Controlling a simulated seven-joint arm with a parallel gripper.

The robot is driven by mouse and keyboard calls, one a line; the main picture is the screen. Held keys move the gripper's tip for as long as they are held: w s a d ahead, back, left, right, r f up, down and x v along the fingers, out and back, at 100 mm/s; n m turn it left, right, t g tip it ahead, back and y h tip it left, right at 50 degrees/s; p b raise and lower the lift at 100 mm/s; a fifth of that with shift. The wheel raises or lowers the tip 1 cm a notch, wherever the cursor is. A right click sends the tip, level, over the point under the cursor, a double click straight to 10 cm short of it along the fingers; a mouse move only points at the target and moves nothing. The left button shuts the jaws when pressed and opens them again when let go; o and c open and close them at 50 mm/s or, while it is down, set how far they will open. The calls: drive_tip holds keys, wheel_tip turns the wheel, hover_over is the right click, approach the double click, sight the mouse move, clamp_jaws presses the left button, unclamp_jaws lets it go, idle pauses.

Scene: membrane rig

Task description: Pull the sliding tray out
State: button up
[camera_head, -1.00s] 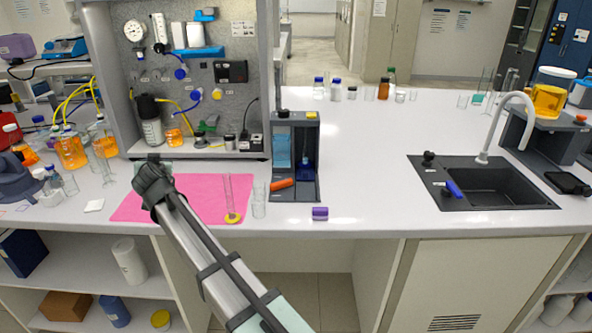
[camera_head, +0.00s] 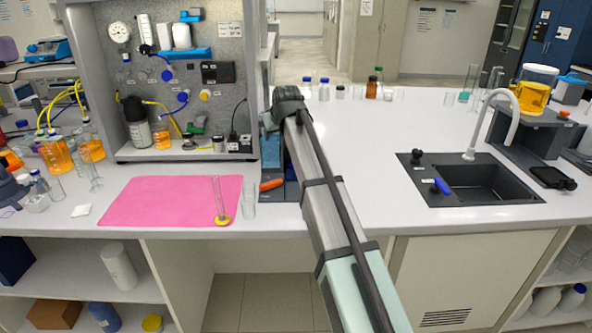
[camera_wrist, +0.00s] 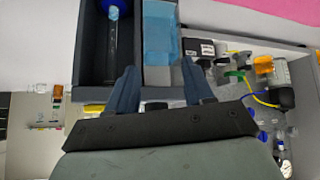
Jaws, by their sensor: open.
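A dark grey rig (camera_head: 292,190) stands on the bench right of the pegboard station, mostly hidden behind my arm in the head view. A light blue panel (camera_head: 270,150) shows at its left side, and an orange piece (camera_head: 271,184) sticks out low at its front. In the wrist view the rig's light blue part (camera_wrist: 160,30) lies beside a dark compartment (camera_wrist: 96,45) with a blue round piece (camera_wrist: 112,8). My gripper (camera_wrist: 158,64) is open and empty, its fingers over the rig's edge. I cannot tell which part is the sliding tray, or whether a finger touches the rig.
A pink mat (camera_head: 170,201) lies left of the rig, with a glass cylinder (camera_head: 219,198) on a yellow base. A glass beaker (camera_head: 249,198) stands close to the rig's left. A sink (camera_head: 478,183) is at right; the bench between is clear. Bottles (camera_head: 371,88) stand behind.

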drive_tip(key=s+d+f+n+g+y, duration=0.1)
drive_tip(key=d+f+n+g, duration=0.3)
drive_tip(key=d, duration=0.6)
drive_tip(key=shift+g, duration=0.3)
drive_tip(key=x, duration=1.2)
drive_tip(key=shift+w+a+f, duration=0.1)
drive_tip(key=shift+f, duration=0.1)
drive_tip(key=shift+c, duration=0.3)
clamp_jaws()
